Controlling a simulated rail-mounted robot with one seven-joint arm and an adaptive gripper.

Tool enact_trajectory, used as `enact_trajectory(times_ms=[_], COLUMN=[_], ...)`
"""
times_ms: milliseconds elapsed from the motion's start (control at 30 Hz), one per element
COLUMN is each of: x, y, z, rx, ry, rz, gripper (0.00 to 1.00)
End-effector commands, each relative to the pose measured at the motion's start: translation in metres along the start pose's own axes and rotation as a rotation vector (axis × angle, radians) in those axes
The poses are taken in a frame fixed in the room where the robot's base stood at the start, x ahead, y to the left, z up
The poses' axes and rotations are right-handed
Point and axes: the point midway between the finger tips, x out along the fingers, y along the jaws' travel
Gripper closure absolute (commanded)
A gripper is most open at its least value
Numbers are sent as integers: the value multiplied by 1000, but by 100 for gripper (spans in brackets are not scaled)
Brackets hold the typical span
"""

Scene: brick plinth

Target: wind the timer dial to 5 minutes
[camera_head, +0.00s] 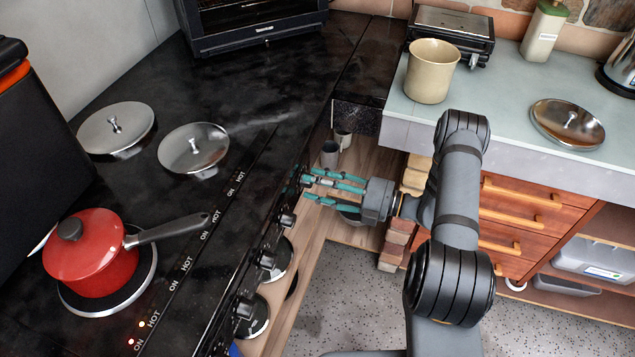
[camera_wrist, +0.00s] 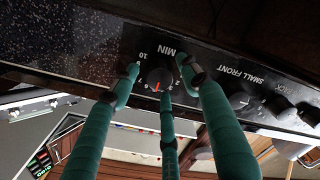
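The timer dial (camera_wrist: 157,76) is a small dark round knob with a red mark, on the black stove front panel under upside-down lettering "MIN". The red mark points to the lower side of the dial in the wrist view; the number beside it is too small to read surely. My gripper (camera_wrist: 163,80) has teal fingers spread around the dial, one at each side and one below. Gaps show between the side fingertips and the knob; I cannot tell whether the lower finger touches. In the head view my gripper (camera_head: 307,183) reaches the stove's front edge, and its fingers hide the dial.
More knobs line the panel, including the "SMALL FRONT" knob (camera_wrist: 239,100) right of the dial in the wrist view. A red saucepan (camera_head: 92,250) and two metal lids stand on the black stovetop (camera_head: 265,95). A counter with a beige pot (camera_head: 431,72) stands behind my arm.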

Motion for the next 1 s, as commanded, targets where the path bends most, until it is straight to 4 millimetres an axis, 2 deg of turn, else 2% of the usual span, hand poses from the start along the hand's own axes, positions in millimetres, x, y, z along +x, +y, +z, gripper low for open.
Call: enact_trajectory(times_ms=[367,467,800,1000], x=[-6,-20,-91,-115], y=[1,1,1,0], z=[1,2,1,0], rx=[0,0,-1,-1], ry=[-3,-5,-4,-2], rz=[2,3,3,1], gripper=[51,51,51,51])
